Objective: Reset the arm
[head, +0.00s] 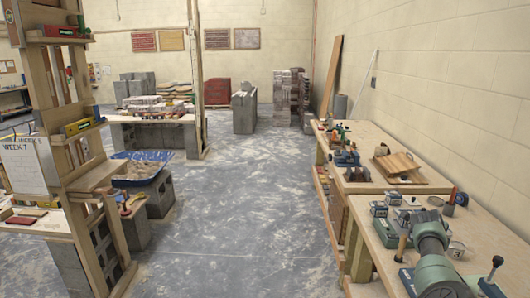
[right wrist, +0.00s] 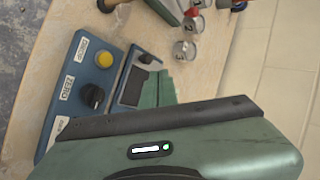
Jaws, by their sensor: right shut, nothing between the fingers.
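My right gripper (right wrist: 160,88) shows in the right wrist view. Its green housing with a dark edge and a small lit green light fills the lower part. The jaws are shut with nothing between them. Beside them is a blue control box (right wrist: 85,85) with a yellow button and a black knob, on the wooden bench top. I cannot tell whether the gripper touches the box. In the head view, green and grey parts stand over the near bench at the lower right, and no fingertips can be made out there. My left gripper is not in view.
The near workbench (head: 503,232) carries small jars and tools along the right wall. A wooden board (head: 398,164) lies on the farther bench. A blue tub (head: 160,157) of mortar stands on blocks at the left. The grey floor (head: 245,225) between is clear.

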